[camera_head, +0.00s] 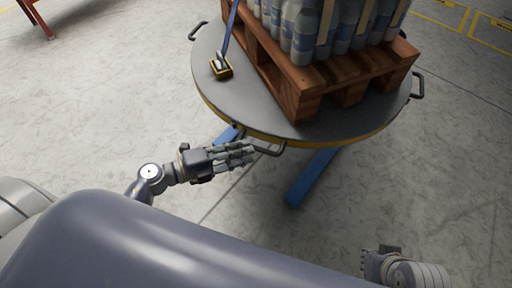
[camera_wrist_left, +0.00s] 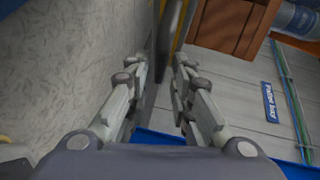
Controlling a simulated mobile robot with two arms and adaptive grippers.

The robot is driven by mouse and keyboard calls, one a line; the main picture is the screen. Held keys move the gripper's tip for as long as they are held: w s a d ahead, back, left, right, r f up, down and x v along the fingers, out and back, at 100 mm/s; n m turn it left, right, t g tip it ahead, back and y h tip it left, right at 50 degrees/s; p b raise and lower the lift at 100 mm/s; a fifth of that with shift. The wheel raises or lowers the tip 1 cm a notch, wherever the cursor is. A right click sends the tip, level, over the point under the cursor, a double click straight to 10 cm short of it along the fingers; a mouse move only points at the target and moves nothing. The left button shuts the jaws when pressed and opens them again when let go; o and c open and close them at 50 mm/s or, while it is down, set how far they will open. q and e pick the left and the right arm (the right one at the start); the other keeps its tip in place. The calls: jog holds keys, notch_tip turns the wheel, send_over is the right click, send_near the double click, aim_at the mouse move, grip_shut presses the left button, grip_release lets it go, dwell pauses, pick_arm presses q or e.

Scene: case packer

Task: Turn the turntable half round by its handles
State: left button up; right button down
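The round grey turntable (camera_head: 237,99) with a yellow rim stands in the upper middle of the head view. Bent bar handles stick out from its rim: a near handle (camera_head: 269,150), a left handle (camera_head: 197,31) and a right handle (camera_head: 418,86). My left gripper (camera_head: 250,152) is at the near handle, its fingertips close beside it; I cannot tell if they touch. In the left wrist view the left gripper's fingers (camera_wrist_left: 161,85) are spread with a gap between them. My right gripper (camera_head: 379,260) is low at the right, away from the turntable, its fingers mostly hidden.
A wooden pallet (camera_head: 292,78) loaded with several bottles (camera_head: 305,32) stands on the turntable. A strap with a yellow-black buckle (camera_head: 221,68) lies beside it. Blue legs (camera_head: 311,177) reach out below. A red frame (camera_head: 36,18) stands far left. The floor at left is clear.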

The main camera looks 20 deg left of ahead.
aim_at(255, 147)
pick_arm(q)
jog(key=shift+x, duration=2.2)
jog(key=shift+c, duration=0.5)
grip_shut()
jog(key=shift+a, duration=0.1)
